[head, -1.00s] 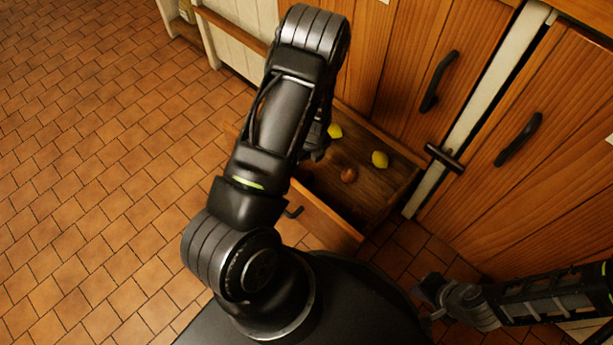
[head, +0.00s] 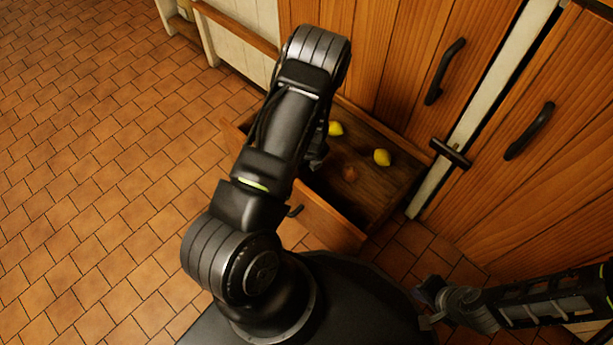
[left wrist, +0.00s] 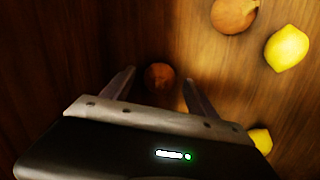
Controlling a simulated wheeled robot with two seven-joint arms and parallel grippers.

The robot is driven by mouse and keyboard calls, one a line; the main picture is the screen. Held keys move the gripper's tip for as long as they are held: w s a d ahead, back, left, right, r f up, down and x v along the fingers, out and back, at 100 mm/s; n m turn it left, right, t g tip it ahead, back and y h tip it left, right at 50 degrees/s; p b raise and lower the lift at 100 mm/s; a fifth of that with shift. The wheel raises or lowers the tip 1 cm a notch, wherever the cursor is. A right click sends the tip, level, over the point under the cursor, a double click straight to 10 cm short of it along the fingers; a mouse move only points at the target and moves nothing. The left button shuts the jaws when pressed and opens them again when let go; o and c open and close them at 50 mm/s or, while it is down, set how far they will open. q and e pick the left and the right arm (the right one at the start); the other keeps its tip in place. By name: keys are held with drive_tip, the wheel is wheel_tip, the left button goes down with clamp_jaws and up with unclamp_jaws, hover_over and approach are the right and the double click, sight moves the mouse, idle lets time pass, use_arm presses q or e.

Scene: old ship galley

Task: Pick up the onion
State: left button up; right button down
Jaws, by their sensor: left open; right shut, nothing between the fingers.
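Two brown onions lie in the open wooden drawer (head: 388,203). In the left wrist view one onion (left wrist: 160,77) shows between and beyond my left gripper's open, empty fingers (left wrist: 158,88); it is apart from them as far as I can tell. The other onion (left wrist: 233,14) is at the top edge of that view, and also shows in the head view (head: 349,173). In the head view my left gripper (head: 316,158) is at the drawer, mostly hidden behind my arm, which also hides the first onion. My right gripper (head: 427,301) is shut and empty at the lower right, away from the drawer.
Two lemons lie in the drawer, one (head: 382,157) at the right and one (head: 335,128) farther back. The drawer walls stand around them. Wooden cabinet doors (head: 420,70) with dark handles rise behind. Open tiled floor (head: 90,180) is at the left.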

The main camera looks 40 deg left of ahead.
idle(0.6)
use_arm(q)
clamp_jaws()
idle(0.6)
